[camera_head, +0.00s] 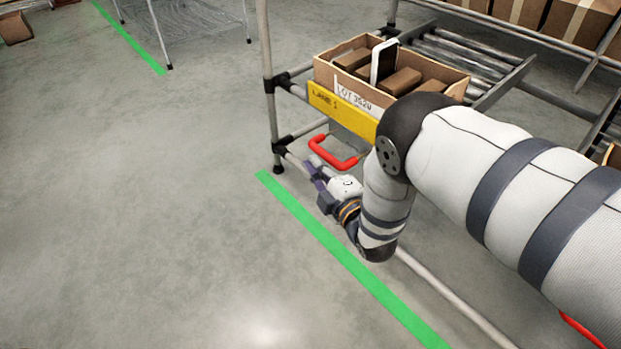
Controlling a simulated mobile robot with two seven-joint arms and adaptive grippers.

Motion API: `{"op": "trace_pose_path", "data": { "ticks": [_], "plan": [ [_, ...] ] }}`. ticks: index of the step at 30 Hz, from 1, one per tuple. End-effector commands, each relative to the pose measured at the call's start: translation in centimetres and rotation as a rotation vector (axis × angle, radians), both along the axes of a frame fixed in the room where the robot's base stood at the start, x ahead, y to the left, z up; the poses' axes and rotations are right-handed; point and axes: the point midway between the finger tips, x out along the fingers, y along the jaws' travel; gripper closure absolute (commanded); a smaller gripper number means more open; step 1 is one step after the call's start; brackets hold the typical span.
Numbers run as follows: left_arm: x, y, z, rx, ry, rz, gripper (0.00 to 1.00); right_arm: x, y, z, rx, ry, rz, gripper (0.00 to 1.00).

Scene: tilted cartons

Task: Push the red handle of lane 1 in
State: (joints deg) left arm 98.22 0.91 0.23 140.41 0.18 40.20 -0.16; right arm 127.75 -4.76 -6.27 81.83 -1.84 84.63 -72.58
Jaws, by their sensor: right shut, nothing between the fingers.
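The red handle (335,153) of lane 1 is a U-shaped bar sticking out below the yellow lane 1 sign (342,110) on the rack. My right gripper (311,166) is at the end of the arm reaching in from the right. It is shut and empty, just in front of and below the handle in the picture. I cannot tell whether it touches the handle. My left gripper is out of view.
Above the sign, an open carton (372,97) holds brown boxes and a white upright item (384,61). A roller lane (462,58) lies beside it. The rack's grey post (267,90) stands left of the handle. Green tape (330,240) crosses the floor, which is clear at left.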

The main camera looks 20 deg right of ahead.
Motion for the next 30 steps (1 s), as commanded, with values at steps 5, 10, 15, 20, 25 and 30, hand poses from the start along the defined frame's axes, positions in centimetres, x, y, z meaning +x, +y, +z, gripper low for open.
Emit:
{"op": "trace_pose_path", "data": {
  "ticks": [5, 10, 15, 20, 25, 30],
  "plan": [
    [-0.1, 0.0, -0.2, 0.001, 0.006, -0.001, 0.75, 0.3, -0.8, -0.1, 0.001, 0.0, 0.0, 1.0],
    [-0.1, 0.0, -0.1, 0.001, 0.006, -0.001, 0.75, 0.3, -0.8, -0.1, 0.001, -0.001, 0.0, 1.0],
    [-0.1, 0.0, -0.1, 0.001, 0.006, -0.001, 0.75, 0.5, -1.5, -0.1, 0.0, -0.002, -0.001, 1.0],
    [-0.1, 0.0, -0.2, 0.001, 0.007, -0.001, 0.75, 1.5, -4.3, -0.2, -0.001, -0.001, -0.002, 1.0],
    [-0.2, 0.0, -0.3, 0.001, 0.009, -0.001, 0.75, 2.1, -5.9, -0.2, 0.001, 0.0, 0.001, 1.0],
    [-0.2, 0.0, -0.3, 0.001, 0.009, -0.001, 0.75, 2.2, -6.0, -0.1, 0.001, 0.0, 0.001, 1.0]
  ]
}}
